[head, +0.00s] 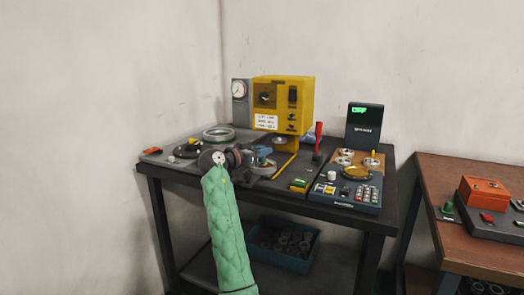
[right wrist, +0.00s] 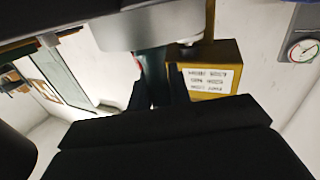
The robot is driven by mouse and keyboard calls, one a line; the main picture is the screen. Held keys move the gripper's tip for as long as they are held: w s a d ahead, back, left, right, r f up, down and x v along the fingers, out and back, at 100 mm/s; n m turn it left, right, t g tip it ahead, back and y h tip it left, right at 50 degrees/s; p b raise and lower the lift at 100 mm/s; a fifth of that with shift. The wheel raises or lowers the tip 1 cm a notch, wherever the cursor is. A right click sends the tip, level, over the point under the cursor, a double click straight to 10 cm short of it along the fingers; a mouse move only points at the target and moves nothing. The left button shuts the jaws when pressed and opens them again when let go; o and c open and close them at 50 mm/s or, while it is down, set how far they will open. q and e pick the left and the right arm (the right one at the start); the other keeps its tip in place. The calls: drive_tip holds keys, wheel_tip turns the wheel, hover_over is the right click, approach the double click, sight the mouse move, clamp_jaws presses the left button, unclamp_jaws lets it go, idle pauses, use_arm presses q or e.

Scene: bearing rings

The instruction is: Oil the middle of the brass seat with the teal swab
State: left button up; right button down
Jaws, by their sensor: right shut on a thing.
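My right gripper (head: 250,158), on the green-sleeved arm, is over the bench in front of the yellow press. It is shut on the teal swab (head: 264,153), which also shows as a dark teal shape in the right wrist view (right wrist: 152,68). The swab's tip is too small to make out. Just below the swab is a small round brownish seat (head: 262,168), partly hidden by the gripper; I cannot tell whether the swab touches it. My left gripper is not in view.
The yellow press (head: 284,100) stands behind the gripper. A grey ring (head: 219,133) lies left of it. To the right are a red-handled tool (head: 318,140) and a keypad device with a gold dish (head: 356,173). A blue bin (head: 284,246) sits on the lower shelf.

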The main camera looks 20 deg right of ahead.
drive_tip(key=shift+s+a, duration=0.1)
drive_tip(key=shift+a, duration=0.05)
drive_tip(key=shift+s+d+r, duration=0.1)
drive_tip(key=shift+d, duration=0.5)
drive_tip(key=shift+w+a, duration=0.7)
drive_tip(key=shift+w, duration=0.15)
drive_tip(key=shift+s+d, duration=0.35)
drive_tip(key=shift+s, duration=0.1)
drive_tip(key=shift+r+p, duration=1.1)
drive_tip(key=shift+r, duration=1.8)
